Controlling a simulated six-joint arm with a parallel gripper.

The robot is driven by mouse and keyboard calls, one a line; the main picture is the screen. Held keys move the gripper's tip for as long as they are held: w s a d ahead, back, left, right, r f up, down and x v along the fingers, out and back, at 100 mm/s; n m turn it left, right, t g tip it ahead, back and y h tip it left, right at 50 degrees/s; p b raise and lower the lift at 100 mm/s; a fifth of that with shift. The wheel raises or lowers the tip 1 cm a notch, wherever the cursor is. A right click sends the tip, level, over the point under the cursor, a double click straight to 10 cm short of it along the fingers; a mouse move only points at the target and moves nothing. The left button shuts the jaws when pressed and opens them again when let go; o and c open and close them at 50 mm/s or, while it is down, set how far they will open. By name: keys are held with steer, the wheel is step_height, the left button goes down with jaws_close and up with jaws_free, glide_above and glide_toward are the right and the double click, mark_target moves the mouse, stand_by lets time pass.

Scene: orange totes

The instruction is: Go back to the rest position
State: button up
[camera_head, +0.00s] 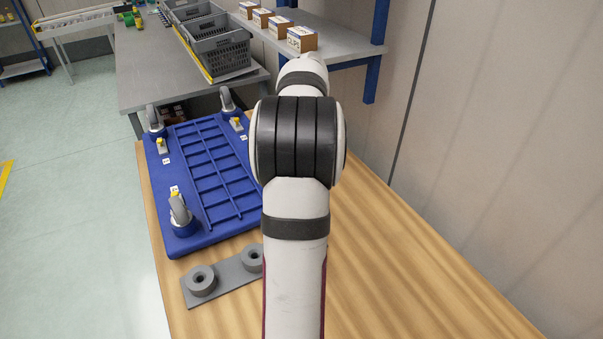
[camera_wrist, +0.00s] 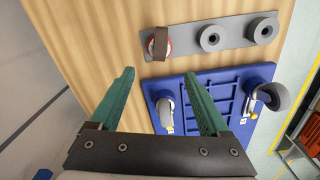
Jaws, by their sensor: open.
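My gripper (camera_wrist: 160,76) shows in the wrist view with two green fingers spread apart and nothing between them. It is above the wooden table, and the blue dolly lies beyond its right finger. In the head view my arm hides the gripper. The blue dolly base (camera_head: 213,178) lies on the table with its ribbed side up and grey casters at three visible corners. The fourth corner is hidden behind my arm.
A grey plate (camera_head: 226,284) with round holders lies in front of the dolly. In the wrist view one holder has a reddish-brown part (camera_wrist: 160,43). Grey crates (camera_head: 217,50) and small boxes (camera_head: 301,39) stand behind. The wooden table (camera_head: 400,270) is clear on the right.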

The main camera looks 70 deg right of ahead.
steer(key=w+a+r+n, duration=0.2)
steer(key=w+a, duration=0.4)
steer(key=a, duration=0.6)
steer(key=w+a+r+n, duration=0.1)
steer(key=w+a+r, duration=0.1)
steer(key=w+a, duration=0.7)
steer(key=s+a+f+n, duration=0.1)
steer(key=s+a, duration=0.3)
steer(key=a, duration=0.4)
steer(key=s+a+f+n+y, duration=0.1)
steer(key=s+a, duration=0.3)
steer(key=a, duration=0.4)
steer(key=s+a+f+n, duration=0.1)
steer(key=s+a+f, duration=0.2)
steer(key=a, duration=0.6)
steer(key=shift+s+y, duration=0.4)
steer(key=shift+s, duration=0.55)
